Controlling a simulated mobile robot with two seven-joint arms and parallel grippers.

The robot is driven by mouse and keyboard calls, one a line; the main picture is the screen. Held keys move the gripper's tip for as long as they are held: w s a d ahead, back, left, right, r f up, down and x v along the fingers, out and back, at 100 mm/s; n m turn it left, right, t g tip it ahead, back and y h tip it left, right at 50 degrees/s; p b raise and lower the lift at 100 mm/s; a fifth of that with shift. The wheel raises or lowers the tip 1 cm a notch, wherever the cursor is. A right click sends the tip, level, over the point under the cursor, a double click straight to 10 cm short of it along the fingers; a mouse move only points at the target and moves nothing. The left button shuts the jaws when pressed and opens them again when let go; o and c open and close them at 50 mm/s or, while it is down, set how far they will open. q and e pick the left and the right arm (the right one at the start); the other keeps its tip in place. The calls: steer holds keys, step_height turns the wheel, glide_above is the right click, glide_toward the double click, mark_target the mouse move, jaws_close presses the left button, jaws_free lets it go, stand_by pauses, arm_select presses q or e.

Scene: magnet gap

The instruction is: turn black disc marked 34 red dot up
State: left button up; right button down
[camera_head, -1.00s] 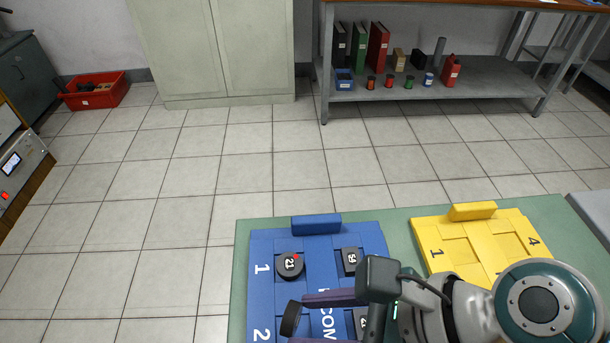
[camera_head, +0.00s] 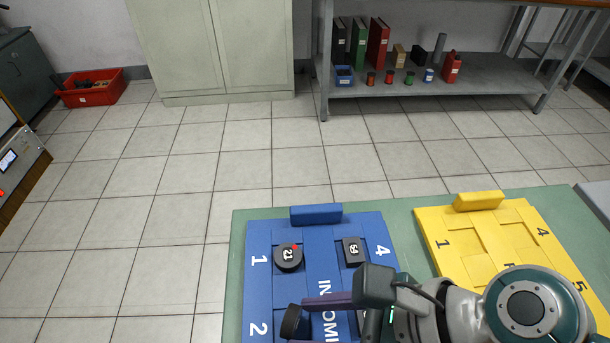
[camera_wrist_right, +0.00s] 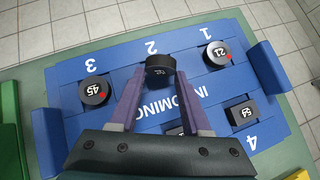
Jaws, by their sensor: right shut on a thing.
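My right gripper (camera_head: 292,322) is shut on a black disc (camera_wrist_right: 160,68), held by its sides at the fingertips. In the head view the same disc (camera_head: 291,322) appears nearly edge-on. It is over the blue board (camera_head: 262,300), near the place numbered 2. Its face shows a small pale marking that I cannot read, and no red dot shows on it. Whether it touches the board I cannot tell. My left gripper is not in view.
A black disc marked 21 (camera_wrist_right: 218,53) and one marked 45 (camera_wrist_right: 94,91) lie on the blue board with red dots showing. A black square block (camera_head: 353,250) sits near 4. Another black piece is mostly hidden by my gripper. A yellow board (camera_head: 440,262) stands to the right.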

steer(key=shift+f, duration=0.2)
stand_by(0.6)
steer(key=shift+c, duration=1.4)
jaws_free()
steer(key=c, duration=0.5)
step_height(320, 180, up, 5)
steer(key=p, duration=0.5)
steer(key=shift+f, duration=0.25)
steer(key=o, duration=0.5)
steer(key=shift+o, duration=0.2)
